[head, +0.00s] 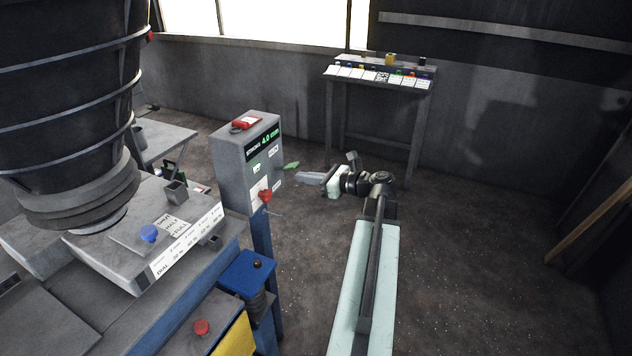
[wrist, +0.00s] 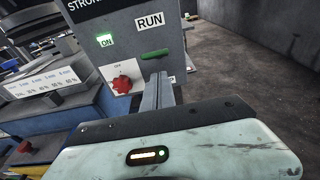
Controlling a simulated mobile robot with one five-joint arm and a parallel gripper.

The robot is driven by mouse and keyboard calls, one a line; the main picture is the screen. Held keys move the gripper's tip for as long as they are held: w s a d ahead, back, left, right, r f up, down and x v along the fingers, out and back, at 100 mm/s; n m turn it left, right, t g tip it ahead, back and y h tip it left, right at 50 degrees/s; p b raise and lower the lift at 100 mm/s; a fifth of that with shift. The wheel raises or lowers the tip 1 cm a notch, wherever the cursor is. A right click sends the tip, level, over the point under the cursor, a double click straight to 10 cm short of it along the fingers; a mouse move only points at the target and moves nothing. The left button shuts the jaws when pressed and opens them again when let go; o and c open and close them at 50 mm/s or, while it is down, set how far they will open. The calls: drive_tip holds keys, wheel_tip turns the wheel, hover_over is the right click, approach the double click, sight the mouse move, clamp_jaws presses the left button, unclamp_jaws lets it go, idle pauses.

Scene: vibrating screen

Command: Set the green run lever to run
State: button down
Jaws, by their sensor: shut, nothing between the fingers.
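The green run lever (head: 291,166) sticks out from the right part of the grey control box (head: 236,170). In the wrist view the lever (wrist: 154,54) lies near level, its right end slightly raised, below the RUN label (wrist: 150,21). A second white label under it is partly hidden by my fingers. My gripper (head: 300,176) is shut and empty, its fingers pointing at the box. In the wrist view the fingertips (wrist: 158,78) are just below the lever; I cannot tell whether they touch it.
A red rotary knob (wrist: 122,84) sits left of the fingers, below a lit green ON indicator (wrist: 105,40). A red item (head: 246,122) lies on the box's top. The screen machine stands at left, and a table (head: 380,72) stands at the back. Floor to the right is clear.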

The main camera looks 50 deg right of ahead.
drive_tip(key=shift+w+a+r+p, duration=0.1)
drive_tip(key=shift+w+r+p, duration=0.2)
drive_tip(key=shift+r, duration=0.45)
drive_tip(key=f+v, duration=0.2)
drive_tip(key=v, duration=0.9)
drive_tip(key=shift+s+r+p, duration=0.2)
drive_tip(key=shift+s+p, duration=0.1)
drive_tip(key=shift+p, duration=0.05)
